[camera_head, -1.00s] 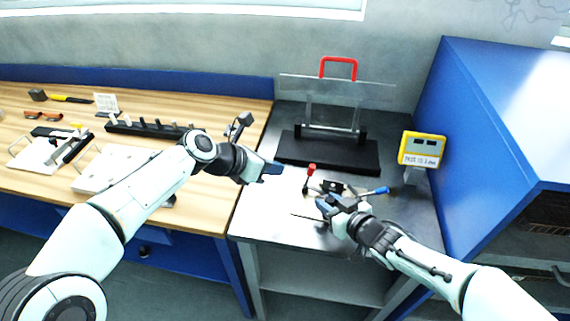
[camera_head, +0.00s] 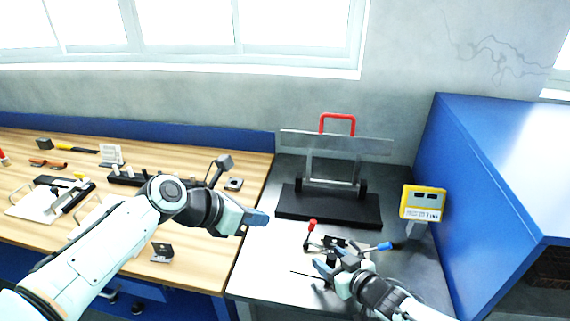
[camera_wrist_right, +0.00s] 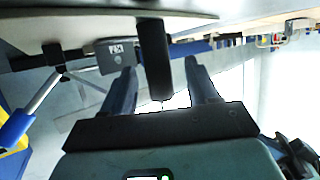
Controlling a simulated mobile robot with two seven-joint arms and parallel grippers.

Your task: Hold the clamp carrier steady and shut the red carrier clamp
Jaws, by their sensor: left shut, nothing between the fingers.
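The clamp carrier (camera_head: 334,243), a small dark fixture, lies on the metal bench top in the head view, partly hidden by my right gripper. The red carrier clamp (camera_head: 313,225) stands upright at its left side. A blue handle (camera_head: 384,246) lies low at its right; a blue handle also shows in the right wrist view (camera_wrist_right: 16,128). My right gripper (camera_head: 325,266) is at the carrier's front. In the right wrist view its fingers (camera_wrist_right: 160,80) are apart, with a dark rounded bar (camera_wrist_right: 154,55) between them and gaps visible. My left gripper (camera_head: 264,218) is shut and empty, left of the red clamp.
A black-based stand with a red arched handle (camera_head: 337,117) is behind the carrier. A yellow display box (camera_head: 422,203) stands at the right, beside a blue cabinet (camera_head: 490,160). The wooden bench (camera_head: 215,262) at left holds several tools. A dark labelled block (camera_wrist_right: 115,56) shows in the wrist view.

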